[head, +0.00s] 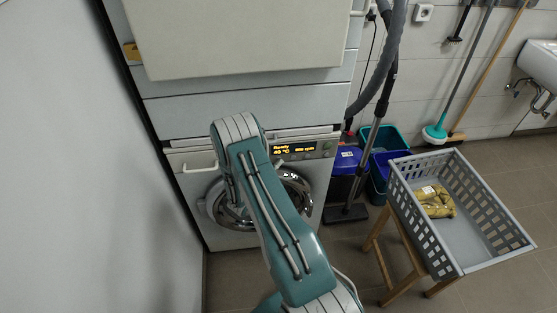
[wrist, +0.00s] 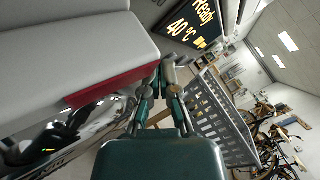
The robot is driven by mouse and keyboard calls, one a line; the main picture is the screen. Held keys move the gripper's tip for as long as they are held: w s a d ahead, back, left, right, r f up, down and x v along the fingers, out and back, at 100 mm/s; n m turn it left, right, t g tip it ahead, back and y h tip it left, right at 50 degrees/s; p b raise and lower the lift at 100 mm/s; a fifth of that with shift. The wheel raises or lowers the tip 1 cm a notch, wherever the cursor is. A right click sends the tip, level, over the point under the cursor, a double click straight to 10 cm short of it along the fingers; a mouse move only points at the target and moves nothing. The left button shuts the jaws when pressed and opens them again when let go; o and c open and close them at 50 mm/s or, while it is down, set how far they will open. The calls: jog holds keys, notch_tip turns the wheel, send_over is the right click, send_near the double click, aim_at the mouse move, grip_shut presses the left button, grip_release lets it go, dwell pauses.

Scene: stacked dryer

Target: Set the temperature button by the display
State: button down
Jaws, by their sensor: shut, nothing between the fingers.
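The lower machine's display (head: 295,150) glows orange and shows "Ready", "40 °C" and an rpm value. In the wrist view the display (wrist: 195,22) is at the top, turned sideways, reading "Ready" and "40 °C". A small greenish button (head: 327,146) sits right of the display in the head view. I cannot make out which button sets temperature. In the wrist view my gripper (wrist: 167,70) is shut and empty, its tips below the display in the picture. I cannot tell whether they touch the panel. In the head view my arm hides the gripper and the panel left of the display.
A round door (head: 293,190) is below the panel. A light drawer front with a red edge (wrist: 112,86) lies close left of my fingertips. Right of the machine stand blue and teal buckets (head: 381,140) and a grey basket (head: 480,268) on a wooden stool. A wall is at left.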

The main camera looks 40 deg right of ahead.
jog(key=shift+w+d, duration=0.1)
jog(key=shift+w, duration=0.05)
dwell(0.5)
jog(key=shift+s+a, duration=0.4)
jog(key=shift+s, duration=0.25)
jog(key=shift+s+a, duration=0.1)
jog(key=s, duration=0.1)
jog(key=s+a, duration=0.2)
jog(key=s, duration=0.1)
jog(key=shift+a, duration=0.25)
dwell(0.7)
